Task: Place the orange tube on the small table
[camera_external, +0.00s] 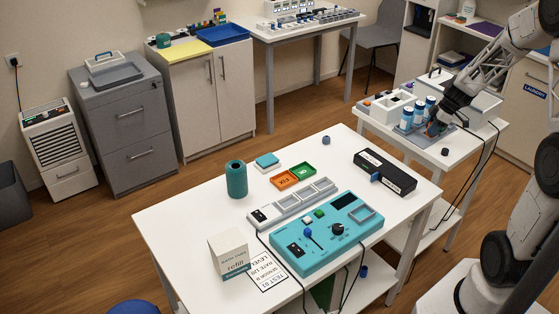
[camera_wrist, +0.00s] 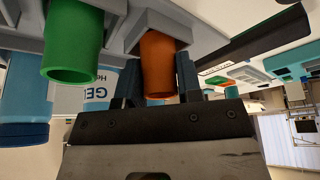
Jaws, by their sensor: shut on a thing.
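The orange tube (camera_wrist: 157,65) shows in the wrist view, between the fingers of my gripper (camera_wrist: 158,82). My gripper is shut on it. One end of the tube meets a grey holder (camera_wrist: 150,25); I cannot tell whether it is still seated there. In the external view my gripper (camera_external: 437,122) is low over a white side table (camera_external: 430,157) at the right, the smaller one beside the main table. The tube is mostly hidden there by my gripper.
A green tube (camera_wrist: 73,45) stands in the holder beside the orange one. Blue-and-white bottles (camera_external: 407,117) stand left of my gripper. The main table (camera_external: 190,225) carries a teal control panel (camera_external: 325,235) and a black box (camera_external: 385,172).

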